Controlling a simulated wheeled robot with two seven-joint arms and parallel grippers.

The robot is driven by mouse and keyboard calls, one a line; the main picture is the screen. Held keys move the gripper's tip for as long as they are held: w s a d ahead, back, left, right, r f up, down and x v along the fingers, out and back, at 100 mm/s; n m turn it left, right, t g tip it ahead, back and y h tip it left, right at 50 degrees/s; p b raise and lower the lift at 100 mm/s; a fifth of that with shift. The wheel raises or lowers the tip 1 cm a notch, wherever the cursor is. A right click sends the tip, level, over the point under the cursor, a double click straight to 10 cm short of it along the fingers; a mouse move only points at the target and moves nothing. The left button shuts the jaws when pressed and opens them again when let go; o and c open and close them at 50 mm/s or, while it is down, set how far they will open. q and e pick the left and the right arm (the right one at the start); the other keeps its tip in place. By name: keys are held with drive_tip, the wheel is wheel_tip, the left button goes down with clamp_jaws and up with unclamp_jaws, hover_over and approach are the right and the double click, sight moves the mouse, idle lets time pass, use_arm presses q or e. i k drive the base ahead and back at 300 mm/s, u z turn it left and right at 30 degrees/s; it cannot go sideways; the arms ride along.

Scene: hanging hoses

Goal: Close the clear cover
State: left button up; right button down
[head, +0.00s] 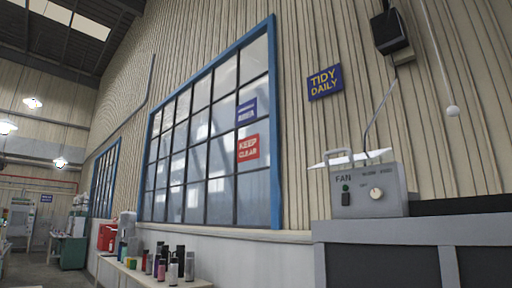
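A grey control box (366,190) marked FAN stands on a dark ledge at the right. Its front has a dark switch with a green light (346,194) and a round pale knob (376,194). A thin pale panel (350,158), which looks like the clear cover, juts out at the box's top front edge, nearly level and tilted slightly. It is raised above the switch and knob, leaving them uncovered. A grey handle-like loop (338,152) shows at the panel. Neither of my grippers is in view.
A cable runs from the box up to a black wall unit (390,32). A cord with a white ball (452,111) hangs to the right. Several bottles and cans (165,262) stand on a low shelf (138,275) at the left. The space before the box looks clear.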

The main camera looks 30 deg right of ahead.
sight(370, 155)
drive_tip(key=u, duration=0.25)
drive_tip(key=i, duration=1.15)
drive_tip(key=z, duration=1.15)
